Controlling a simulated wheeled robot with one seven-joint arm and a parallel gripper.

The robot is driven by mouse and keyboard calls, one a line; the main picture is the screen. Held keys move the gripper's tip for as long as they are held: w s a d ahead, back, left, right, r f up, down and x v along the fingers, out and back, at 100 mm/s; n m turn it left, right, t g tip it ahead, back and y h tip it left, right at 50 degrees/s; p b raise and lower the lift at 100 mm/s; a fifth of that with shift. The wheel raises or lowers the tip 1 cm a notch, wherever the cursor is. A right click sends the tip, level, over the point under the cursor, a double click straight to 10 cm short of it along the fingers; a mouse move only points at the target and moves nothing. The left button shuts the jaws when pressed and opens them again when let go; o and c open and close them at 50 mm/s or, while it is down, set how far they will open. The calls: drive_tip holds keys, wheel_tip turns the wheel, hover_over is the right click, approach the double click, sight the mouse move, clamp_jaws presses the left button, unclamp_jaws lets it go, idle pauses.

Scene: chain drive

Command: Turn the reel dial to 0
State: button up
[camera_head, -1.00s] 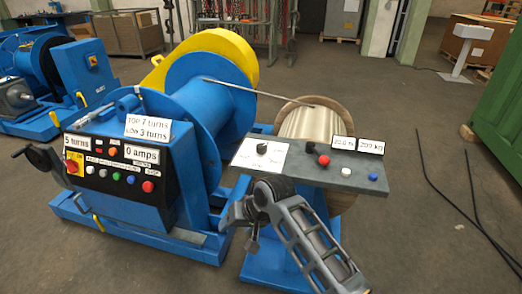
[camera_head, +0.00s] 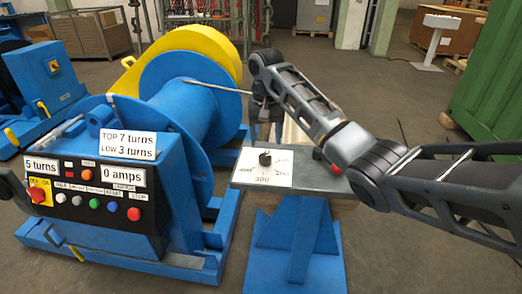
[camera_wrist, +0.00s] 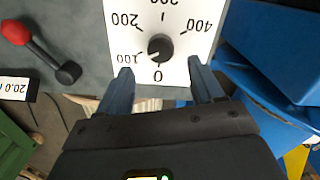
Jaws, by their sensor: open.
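The reel dial (camera_wrist: 160,47) is a black round knob on a white scale card (camera_wrist: 178,18) marked 0, 100, 200, 300 and 400. Its pale pointer mark appears to point close to 100; 0 is at the card's lower edge in the wrist view. The dial also shows in the head view (camera_head: 265,158), on the grey panel. My gripper (camera_wrist: 162,74) is open and empty, its two fingers spread at the card's edge near the 0, one either side of the dial's line. They appear apart from the knob.
A red-knobbed lever (camera_wrist: 17,33) stands on the grey panel (camera_wrist: 85,15) beside the card. The blue winch (camera_head: 165,100) with its control box (camera_head: 100,200) is left of the panel. A green container (camera_head: 490,90) is at the right.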

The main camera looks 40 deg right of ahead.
sight(265, 155)
wheel_tip(265, 155, down, 6)
drive_tip(key=shift+r, duration=0.1)
idle(0.4)
drive_tip(key=c, duration=1.1)
